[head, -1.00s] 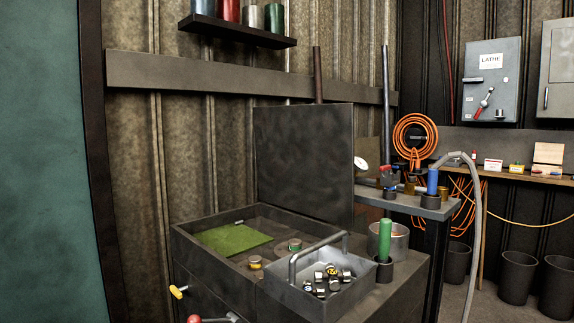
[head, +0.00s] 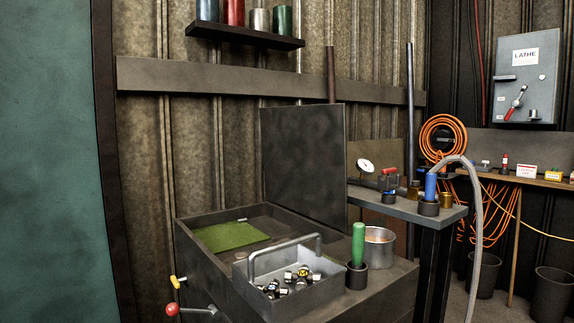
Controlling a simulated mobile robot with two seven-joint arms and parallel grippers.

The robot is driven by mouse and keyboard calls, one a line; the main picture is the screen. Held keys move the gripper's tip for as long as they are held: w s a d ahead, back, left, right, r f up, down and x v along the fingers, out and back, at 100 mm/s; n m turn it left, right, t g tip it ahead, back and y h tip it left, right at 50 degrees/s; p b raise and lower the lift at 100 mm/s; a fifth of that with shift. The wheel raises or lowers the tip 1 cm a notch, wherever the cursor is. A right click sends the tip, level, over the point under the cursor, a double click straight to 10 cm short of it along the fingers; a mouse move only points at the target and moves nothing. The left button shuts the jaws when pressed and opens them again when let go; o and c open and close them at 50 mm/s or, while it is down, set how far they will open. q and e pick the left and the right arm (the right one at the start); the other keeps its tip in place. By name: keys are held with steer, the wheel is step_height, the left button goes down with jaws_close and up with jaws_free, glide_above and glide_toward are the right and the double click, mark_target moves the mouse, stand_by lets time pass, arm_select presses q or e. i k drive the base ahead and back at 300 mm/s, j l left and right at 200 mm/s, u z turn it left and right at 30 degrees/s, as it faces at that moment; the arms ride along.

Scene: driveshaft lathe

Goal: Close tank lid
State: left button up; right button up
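The tank (head: 205,267) is a dark grey open-topped box in the middle of the head view. Its lid (head: 302,160) is a dark flat panel standing upright at the tank's back edge, so the tank is open. Inside the tank lies a green mat (head: 230,236); part of the interior is hidden behind a metal tray. Neither of my grippers shows in the view.
A handled metal tray (head: 335,284) holding several small metal parts stands at the front right of the tank. Beside it are a green cylinder (head: 358,243) in a dark holder and a metal can (head: 380,247). Yellow (head: 174,282) and red (head: 172,310) knobs stick out at the left.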

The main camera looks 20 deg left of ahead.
mark_target(304, 147)
steer(key=i+l+u, duration=0.25)
steer(key=l, duration=0.15)
steer(key=l+u, duration=0.2)
steer(key=l, duration=0.2)
steer(key=i+l+u, duration=0.15)
steer(key=l, duration=0.15)
steer(key=i+l+u, duration=0.15)
steer(key=l+u, duration=0.15)
steer(key=l, duration=0.25)
steer(key=i+l+u, duration=0.25)
steer(key=l, duration=0.3)
steer(key=l+u, duration=0.25)
steer(key=l, duration=0.35)
steer(key=i+l+u, duration=0.1)
steer(key=l+u, duration=0.15)
steer(key=l, duration=0.35)
steer(key=l+u, duration=0.3)
steer(key=l, duration=0.4)
steer(key=l+u, duration=0.35)
steer(key=l, duration=0.35)
